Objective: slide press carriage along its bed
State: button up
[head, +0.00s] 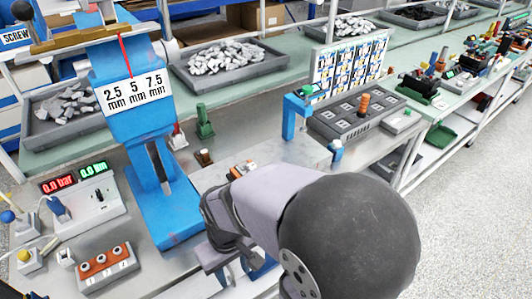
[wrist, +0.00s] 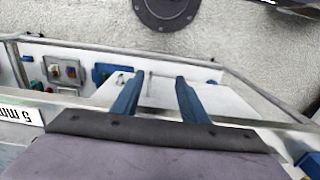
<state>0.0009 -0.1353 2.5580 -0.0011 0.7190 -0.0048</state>
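A tall blue press (head: 140,125) stands left of centre in the head view, with a white scale plate (head: 135,92) marked 2.5, 5 and 7.5 mm and a red pointer (head: 125,55). Its blue foot (head: 165,215) rests on the grey metal bench. I cannot tell which part is the carriage or where its bed runs. My gripper (wrist: 154,78) shows two blue fingers, spread apart with nothing clearly held between them. In the head view my arm largely hides the gripper, to the right of the press foot. The edge of a "5 mm" label (wrist: 18,114) shows in the wrist view.
A display box (head: 92,195) reading 0.0 and a box with several round buttons (head: 107,268) stand left of the press. A blue bracket (head: 290,118) and a grey panel with an orange knob (head: 363,103) stand to the right. Grey trays (head: 230,85) of parts lie behind.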

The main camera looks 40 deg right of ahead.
jog(key=w+d+r+p, duration=0.2)
jog(key=r+p, duration=0.7)
jog(key=r, duration=0.1)
jog(key=w+d+r+p, duration=0.2)
jog(key=r+p, duration=0.6)
jog(key=r, duration=0.3)
jog(key=w+d+f+m+y+b, duration=0.1)
jog(key=w+d+b, duration=0.25)
jog(key=d, duration=0.45)
jog(key=w+d+f+m+y+b, duration=0.1)
jog(key=w+d+f+b, duration=0.1)
jog(key=w+d, duration=0.35)
jog(key=shift+s+f+p, duration=0.25)
jog(key=shift+f+p, duration=0.1)
jog(key=shift+f, duration=0.8)
jog(key=shift+s+f+p, duration=0.25)
jog(key=shift+f+p, duration=0.05)
jog(key=shift+f, duration=0.85)
jog(key=shift+s+f+p, duration=0.25)
jog(key=shift+f+p, duration=0.1)
jog(key=shift+f, duration=0.8)
grip_shut()
